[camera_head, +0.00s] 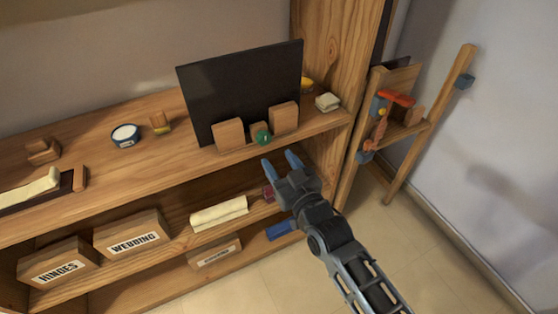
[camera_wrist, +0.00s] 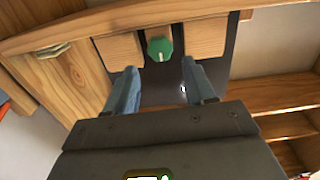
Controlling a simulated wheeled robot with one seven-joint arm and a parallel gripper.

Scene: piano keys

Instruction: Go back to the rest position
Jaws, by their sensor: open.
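My gripper (camera_head: 281,162) is open and empty, its two blue fingers apart in front of the shelf's top board. A green knob (camera_head: 262,137) stands on that board between two wooden blocks, in front of a black panel (camera_head: 240,85). In the wrist view the green knob (camera_wrist: 159,49) shows beyond and between my gripper's fingertips (camera_wrist: 157,80), apart from them. The wrist view is turned over, with the black panel (camera_wrist: 165,92) below the knob. No rest position is marked in either view.
The wooden shelf (camera_head: 160,185) holds boxes labelled hinges (camera_head: 58,268) and webbing (camera_head: 132,240), and a rolled cloth (camera_head: 219,212). A wooden rack (camera_head: 400,130) with coloured parts stands at the right. The floor (camera_head: 420,245) beside my arm is clear.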

